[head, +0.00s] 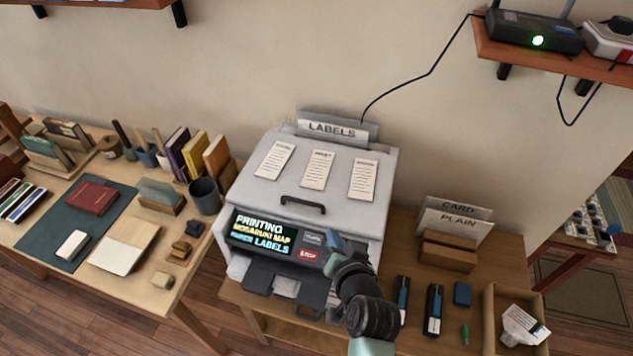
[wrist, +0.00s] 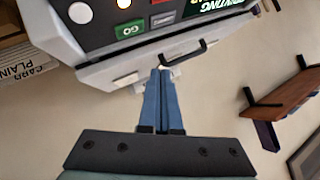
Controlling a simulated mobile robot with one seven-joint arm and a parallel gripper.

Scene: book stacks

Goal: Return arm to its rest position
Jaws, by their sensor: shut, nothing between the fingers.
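My gripper (head: 334,243) is in front of the right part of the label printer's front panel in the head view. Its blue fingers are together and empty, and they also show in the wrist view (wrist: 161,75). The grey label printer (head: 260,192) stands on a wooden table, with its lid down. Its screen (head: 262,232) reads "PRINTING MOGARUKI MAP SUPER LABELS", with a red STOP button (head: 308,254) beside it. In the wrist view the printer's panel, a green GO button (wrist: 130,29) and the dark handle (wrist: 186,52) lie beyond the fingers. I cannot tell whether the fingers touch the printer.
A desk with books, a dark mat (head: 62,232) and a dark cup (head: 205,196) is at left. Right of the printer are a card holder (head: 447,250), dark staplers (head: 433,309) and a wooden tray (head: 491,322). A wall shelf (head: 560,62) hangs at upper right.

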